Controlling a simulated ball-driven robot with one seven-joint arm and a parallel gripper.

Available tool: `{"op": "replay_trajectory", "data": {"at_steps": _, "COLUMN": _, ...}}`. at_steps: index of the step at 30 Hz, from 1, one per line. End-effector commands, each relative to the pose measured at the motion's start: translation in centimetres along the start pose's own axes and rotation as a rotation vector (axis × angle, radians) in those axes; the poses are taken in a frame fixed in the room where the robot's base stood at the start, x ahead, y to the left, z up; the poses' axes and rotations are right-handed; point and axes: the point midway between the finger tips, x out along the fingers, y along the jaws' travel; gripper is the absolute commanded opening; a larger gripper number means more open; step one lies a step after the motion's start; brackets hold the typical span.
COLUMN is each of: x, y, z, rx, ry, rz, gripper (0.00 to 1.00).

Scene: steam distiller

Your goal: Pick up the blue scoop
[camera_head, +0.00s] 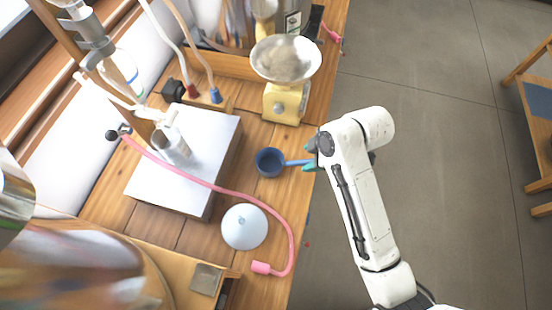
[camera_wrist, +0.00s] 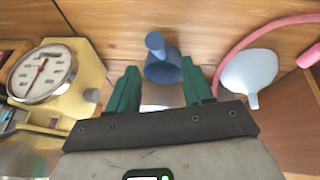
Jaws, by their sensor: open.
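The blue scoop (camera_head: 270,162) lies on the wooden bench near its right edge, with its handle (camera_head: 297,162) pointing right toward my gripper (camera_head: 311,157). In the wrist view the scoop (camera_wrist: 163,70) shows ahead of my gripper (camera_wrist: 159,68), in line with the gap between the green fingers. The fingers are apart and do not appear closed on the handle. In the head view the wrist and arm partly hide the fingers, so contact with the handle cannot be told.
A yellow scale (camera_head: 286,102) with a metal pan (camera_head: 286,58) stands behind the scoop. A white funnel (camera_head: 244,227) and a pink hose (camera_head: 290,240) lie in front. A white-topped block (camera_head: 205,130) stands to the left. Open floor (camera_head: 440,160) lies right of the bench.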

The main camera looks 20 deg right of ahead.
Motion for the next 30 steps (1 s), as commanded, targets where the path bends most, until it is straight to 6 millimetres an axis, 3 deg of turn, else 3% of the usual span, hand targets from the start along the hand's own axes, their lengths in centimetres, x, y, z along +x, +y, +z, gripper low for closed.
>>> {"op": "replay_trajectory", "data": {"at_steps": 10, "x": 2.9, "y": 0.0, "z": 0.0, "rx": 0.001, "ry": -0.001, "rz": -0.001, "gripper": 0.51}}
{"op": "replay_trajectory", "data": {"at_steps": 19, "x": 6.8, "y": 0.1, "z": 0.2, "rx": 0.001, "ry": 0.0, "rz": 0.0, "gripper": 0.51}}
{"op": "replay_trajectory", "data": {"at_steps": 28, "x": 7.3, "y": 0.1, "z": 0.2, "rx": 0.001, "ry": 0.0, "rz": 0.002, "gripper": 0.51}}
{"op": "replay_trajectory", "data": {"at_steps": 30, "x": 7.3, "y": 0.1, "z": 0.2, "rx": 0.001, "ry": 0.0, "rz": 0.002, "gripper": 0.46}}
